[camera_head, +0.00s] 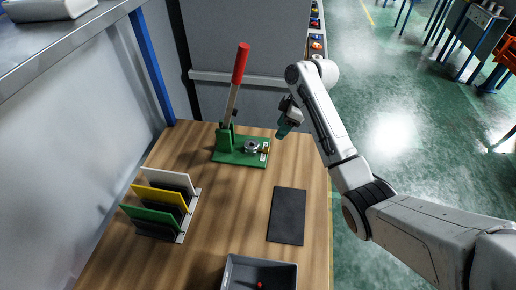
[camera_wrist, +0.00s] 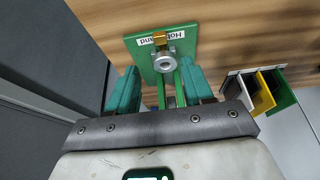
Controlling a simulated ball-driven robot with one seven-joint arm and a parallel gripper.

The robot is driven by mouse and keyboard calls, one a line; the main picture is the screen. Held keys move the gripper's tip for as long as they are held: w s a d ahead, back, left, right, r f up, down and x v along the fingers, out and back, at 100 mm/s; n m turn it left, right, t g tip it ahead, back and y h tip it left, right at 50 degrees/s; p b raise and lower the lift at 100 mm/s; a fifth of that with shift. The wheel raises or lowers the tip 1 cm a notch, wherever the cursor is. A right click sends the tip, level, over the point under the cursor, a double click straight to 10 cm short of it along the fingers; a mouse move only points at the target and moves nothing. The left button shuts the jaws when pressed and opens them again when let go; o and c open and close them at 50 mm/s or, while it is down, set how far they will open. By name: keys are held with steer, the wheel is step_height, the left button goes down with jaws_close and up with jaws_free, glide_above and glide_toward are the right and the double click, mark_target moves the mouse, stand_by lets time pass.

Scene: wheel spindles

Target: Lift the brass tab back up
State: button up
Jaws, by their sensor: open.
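The brass tab (camera_head: 264,149) is a small gold piece at the right end of the green base plate (camera_head: 228,158), beside a round metal spindle part (camera_head: 251,147). In the wrist view the brass tab (camera_wrist: 160,39) is at the plate's far end, just beyond the metal ring (camera_wrist: 166,63). I cannot tell its exact tilt. My gripper (camera_head: 285,129) is above and to the right of the plate, with teal fingers. In the wrist view my gripper (camera_wrist: 160,80) is open and empty, its fingers apart on either side of the ring in the picture, with the tab beyond them.
A red-handled lever (camera_head: 240,65) stands upright at the plate's left. A rack with white, yellow and green panels (camera_head: 161,197) stands at left. A dark mat (camera_head: 287,216) and a grey bin (camera_head: 228,273) are nearer. Bare wood lies between.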

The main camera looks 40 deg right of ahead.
mark_target(266, 149)
steer(key=x, duration=1)
steer(key=shift+w+a+f+p, duration=0.1)
steer(key=shift+w+f+p, duration=0.15)
steer(key=shift+p, duration=0.15)
steer(key=shift+s, duration=0.1)
jaws_close()
steer(key=shift+r, duration=0.1)
